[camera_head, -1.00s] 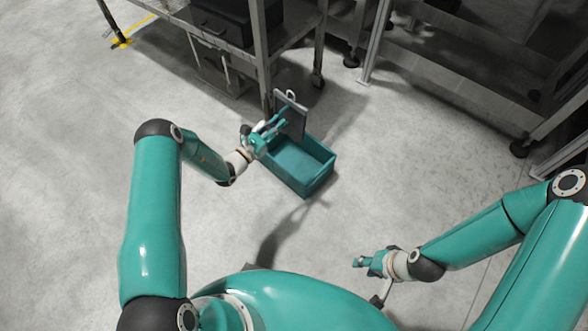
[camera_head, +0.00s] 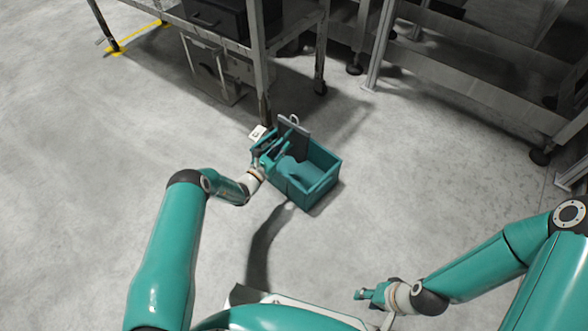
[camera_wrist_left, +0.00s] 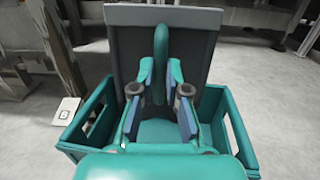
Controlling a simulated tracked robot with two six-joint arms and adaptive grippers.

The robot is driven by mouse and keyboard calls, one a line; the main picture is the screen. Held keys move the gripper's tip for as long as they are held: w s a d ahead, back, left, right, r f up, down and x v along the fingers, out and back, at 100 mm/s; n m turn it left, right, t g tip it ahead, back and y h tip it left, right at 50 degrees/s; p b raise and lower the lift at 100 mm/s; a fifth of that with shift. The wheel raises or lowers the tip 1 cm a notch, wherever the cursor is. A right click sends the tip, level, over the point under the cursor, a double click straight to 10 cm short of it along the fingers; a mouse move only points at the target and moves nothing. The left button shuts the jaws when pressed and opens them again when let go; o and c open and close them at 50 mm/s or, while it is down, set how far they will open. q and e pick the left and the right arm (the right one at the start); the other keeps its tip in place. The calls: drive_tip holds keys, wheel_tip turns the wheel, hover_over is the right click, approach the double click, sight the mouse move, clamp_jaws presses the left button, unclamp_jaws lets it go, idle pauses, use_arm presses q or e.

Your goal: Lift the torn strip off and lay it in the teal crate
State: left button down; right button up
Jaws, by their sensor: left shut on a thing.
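A dark flat panel with a light grey top edge, which I take to be the torn strip (camera_head: 296,132), stands roughly upright at the back of the teal crate (camera_head: 318,190). A loop rises near its top edge. In the left wrist view the strip (camera_wrist_left: 198,55) fills the middle, with the crate's slotted sides (camera_wrist_left: 85,128) showing on both sides. The strip's lower edge is hidden. My right gripper (camera_head: 362,294) is low and apart from the crate; its finger opening is unclear.
A metal table with legs (camera_head: 259,65) stands just behind the crate. A small white card (camera_head: 257,132) shows beside the crate, left of the strip. A metal rack (camera_head: 470,85) is at the upper right. The floor (camera_head: 400,190) right of the crate is clear.

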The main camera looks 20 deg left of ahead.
use_arm(q)
wheel_tip(320, 180, down, 4)
drive_tip(key=shift+r+b, duration=0.1)
drive_tip(key=shift+b, duration=1.1)
drive_tip(key=c, duration=1.1)
unclamp_jaws()
drive_tip(key=v, duration=1.2)
